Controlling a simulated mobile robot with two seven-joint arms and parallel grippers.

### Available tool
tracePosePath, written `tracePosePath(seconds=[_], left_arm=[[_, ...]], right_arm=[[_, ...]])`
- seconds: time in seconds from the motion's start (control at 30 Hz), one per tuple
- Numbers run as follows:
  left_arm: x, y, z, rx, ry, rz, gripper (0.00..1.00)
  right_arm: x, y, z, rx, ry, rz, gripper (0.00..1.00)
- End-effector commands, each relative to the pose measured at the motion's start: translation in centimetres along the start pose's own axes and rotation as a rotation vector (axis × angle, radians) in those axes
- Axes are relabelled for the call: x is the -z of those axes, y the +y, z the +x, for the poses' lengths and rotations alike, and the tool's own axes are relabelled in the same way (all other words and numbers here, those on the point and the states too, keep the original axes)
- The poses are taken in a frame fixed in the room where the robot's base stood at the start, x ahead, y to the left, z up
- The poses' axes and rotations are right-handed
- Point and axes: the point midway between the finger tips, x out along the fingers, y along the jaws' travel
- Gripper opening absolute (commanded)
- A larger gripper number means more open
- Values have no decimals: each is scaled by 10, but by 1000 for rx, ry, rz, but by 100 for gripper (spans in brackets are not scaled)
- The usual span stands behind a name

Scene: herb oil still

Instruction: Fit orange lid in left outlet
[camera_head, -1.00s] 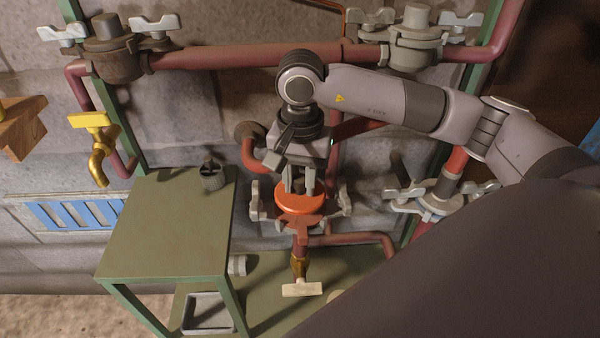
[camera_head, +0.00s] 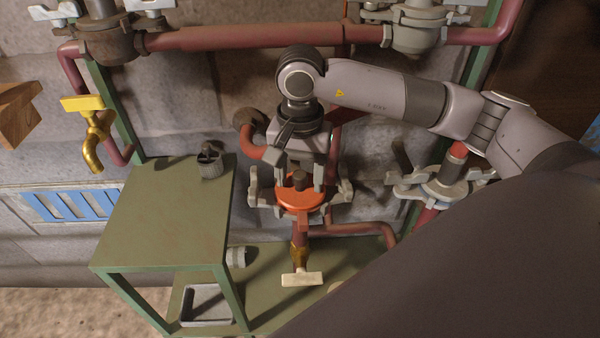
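The orange lid (camera_head: 299,204) is a round disc with a dark knob (camera_head: 300,181) on top. It lies roughly level on the left outlet, a red pipe fitting with grey wing clamps (camera_head: 343,187) swung out on both sides. The lid hides the outlet's mouth, so I cannot tell how closely it sits. My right gripper (camera_head: 300,176) is just above the lid, pointing down. Its fingers are spread apart on either side of the knob, with gaps between. My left gripper is not in view.
A brass tap (camera_head: 93,140) is on the wall. Another clamped fitting (camera_head: 440,187) is at right. A pale-handled valve (camera_head: 301,278) hangs below the outlet. A grey tray (camera_head: 205,305) lies low.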

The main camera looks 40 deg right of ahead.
Motion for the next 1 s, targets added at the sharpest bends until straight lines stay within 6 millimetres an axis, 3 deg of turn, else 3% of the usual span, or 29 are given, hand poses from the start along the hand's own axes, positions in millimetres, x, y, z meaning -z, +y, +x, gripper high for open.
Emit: tracePosePath(seconds=[0.17, 0.63, 1.0], left_arm=[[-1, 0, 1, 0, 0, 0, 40], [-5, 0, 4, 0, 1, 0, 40], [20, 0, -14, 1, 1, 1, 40]], right_arm=[[0, 0, -4, -1, -1, 0, 58], [0, -1, -69, 2, 0, 0, 58], [0, 0, -119, 1, 0, -1, 58]])
